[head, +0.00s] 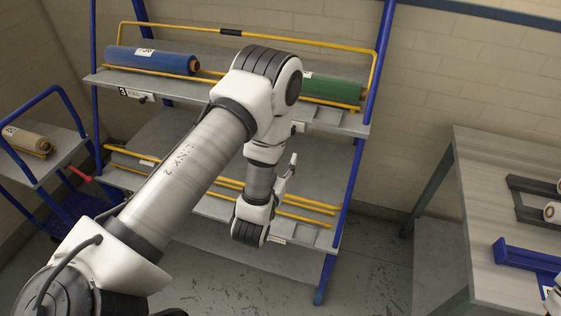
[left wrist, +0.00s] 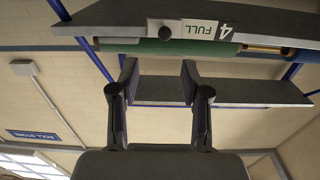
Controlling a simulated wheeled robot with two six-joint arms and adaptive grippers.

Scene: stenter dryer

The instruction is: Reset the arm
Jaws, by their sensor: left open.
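My left arm reaches from the lower left up across the head view and bends down in front of the rack. My left gripper (head: 289,170) is small and partly hidden there, in front of the rack's lower shelf. In the left wrist view the left gripper (left wrist: 158,70) has its two fingers well apart with nothing between them. Past the fingers are a shelf edge with a "4 FULL" label (left wrist: 193,29) and part of a green roll (left wrist: 180,47), in a picture that is upside down.
The rack's upper shelf (head: 105,80) holds a blue roll (head: 150,60) and a green roll (head: 333,90) behind yellow rails. A blue-framed cart (head: 62,150) with a tan roll (head: 27,141) stands left. A grey table (head: 480,190) stands right. Floor shows between rack and table.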

